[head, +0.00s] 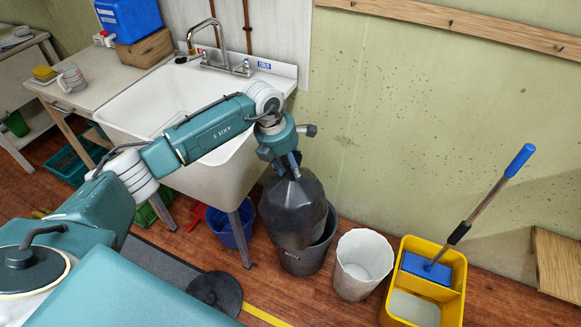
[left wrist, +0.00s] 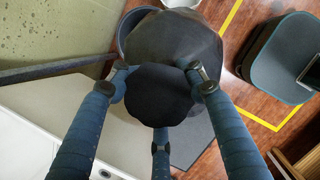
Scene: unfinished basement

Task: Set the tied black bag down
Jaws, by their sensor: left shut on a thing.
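The tied black bag (head: 296,212) hangs upright below my left gripper (head: 284,163), which is shut on its gathered top. The bag's lower end overlaps the opening of a dark grey bin (head: 308,259) by the sink. I cannot tell whether its bottom is inside the bin or just above and in front of its rim. In the left wrist view the fingers of my left gripper (left wrist: 158,92) close around the top of the black bag (left wrist: 178,45). The grey bin's rim (left wrist: 128,28) shows partly behind it. My right gripper is not in view.
A white wastebasket (head: 363,263) and a yellow mop bucket (head: 432,287) with a blue-handled mop stand to the right. A blue bucket (head: 229,228) is under the white sink (head: 187,97). A dark round lid (head: 215,292) lies on the floor, with some bare floor in front of the bins.

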